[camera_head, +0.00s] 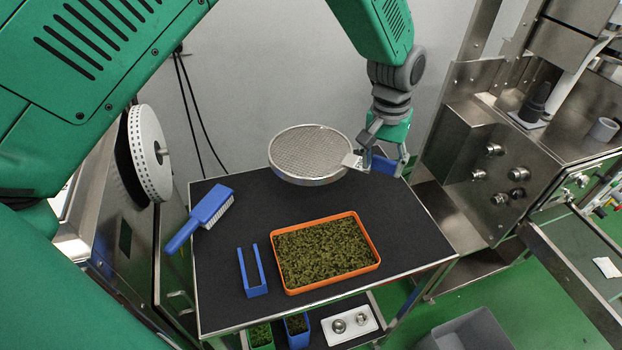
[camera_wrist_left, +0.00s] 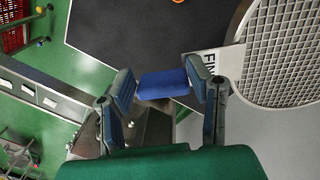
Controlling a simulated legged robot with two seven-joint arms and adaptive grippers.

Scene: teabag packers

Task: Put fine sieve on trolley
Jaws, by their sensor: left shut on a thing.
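The fine sieve (camera_head: 308,153) is a round metal-rimmed mesh with a white label tab and a blue handle. My left gripper (camera_head: 383,160) is shut on the blue handle, which shows between its two fingers in the left wrist view (camera_wrist_left: 163,84). The mesh (camera_wrist_left: 285,50) and the label, partly readable as "FIN", lie to the right there. The trolley (camera_head: 215,265) has a black top with a metal edge. In the head view the sieve appears over its back edge, seemingly raised and level. My right gripper is not in view.
On the trolley top lie a blue brush (camera_head: 205,215), a blue U-shaped holder (camera_head: 257,291) and an orange tray (camera_head: 377,265) of green-brown leaves. A metal machine (camera_head: 490,165) stands at the right, a white reel (camera_head: 150,153) at the left. The top's back part and right side are clear.

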